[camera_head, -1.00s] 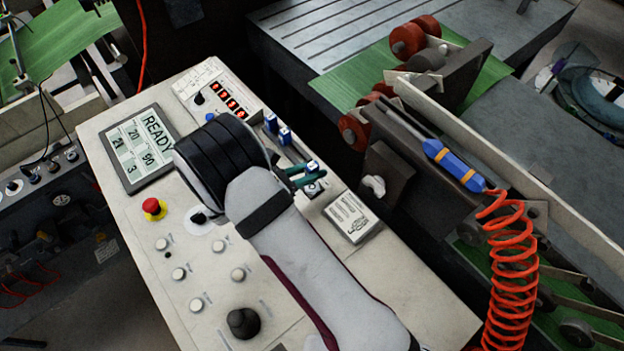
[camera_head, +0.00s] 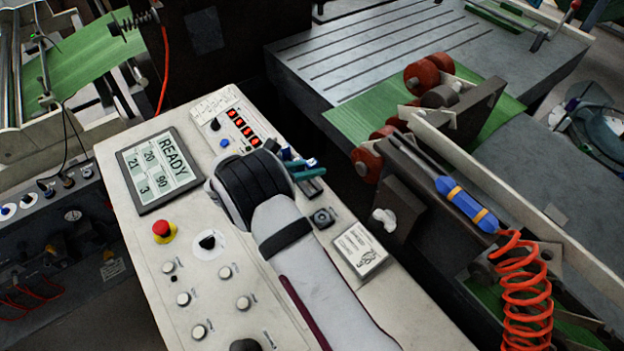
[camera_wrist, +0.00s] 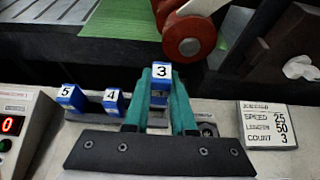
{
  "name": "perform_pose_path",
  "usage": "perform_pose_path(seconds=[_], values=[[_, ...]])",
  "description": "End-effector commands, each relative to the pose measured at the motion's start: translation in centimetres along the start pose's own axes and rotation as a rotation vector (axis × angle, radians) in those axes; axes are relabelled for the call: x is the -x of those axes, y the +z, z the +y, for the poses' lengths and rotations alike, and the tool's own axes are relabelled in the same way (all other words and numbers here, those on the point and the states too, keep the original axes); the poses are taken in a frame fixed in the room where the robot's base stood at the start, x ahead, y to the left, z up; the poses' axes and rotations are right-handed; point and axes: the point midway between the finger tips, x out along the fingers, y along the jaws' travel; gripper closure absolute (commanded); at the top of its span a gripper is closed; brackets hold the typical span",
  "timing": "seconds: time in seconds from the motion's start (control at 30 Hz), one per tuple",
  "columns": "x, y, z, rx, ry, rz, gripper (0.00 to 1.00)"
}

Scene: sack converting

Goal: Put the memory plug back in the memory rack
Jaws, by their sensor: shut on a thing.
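My gripper (camera_head: 308,172) has teal fingers shut on a blue memory plug with a white label marked 3 (camera_wrist: 160,84). The dark memory rack (camera_head: 312,187) lies under and beside the fingers. In the wrist view, plug 5 (camera_wrist: 70,95) and plug 4 (camera_wrist: 113,101) stand in the rack, left of the held plug. The held plug's top appears higher than theirs. Its lower end is hidden by my gripper, so I cannot tell whether it touches the rack. A socket (camera_head: 321,217) sits just right of the fingers.
A card reading speed, length and count (camera_head: 360,250) lies on the console near the socket. The READY screen (camera_head: 160,168) and red stop button (camera_head: 163,231) are left of my arm. Red rollers (camera_head: 368,160) and a blue tool (camera_head: 466,205) stand to the right.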

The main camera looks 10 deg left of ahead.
Motion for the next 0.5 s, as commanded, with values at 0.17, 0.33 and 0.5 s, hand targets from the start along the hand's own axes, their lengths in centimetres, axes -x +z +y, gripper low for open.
perform_pose_path(seconds=[0.17,0.33,0.5], values=[[-1.3,-3.1,-0.1,0.003,0.001,0.001,1.00],[-1.4,-3.3,0.0,0.001,0.001,0.000,1.00],[-1.5,-3.5,-0.1,0.002,0.001,0.000,1.00]])
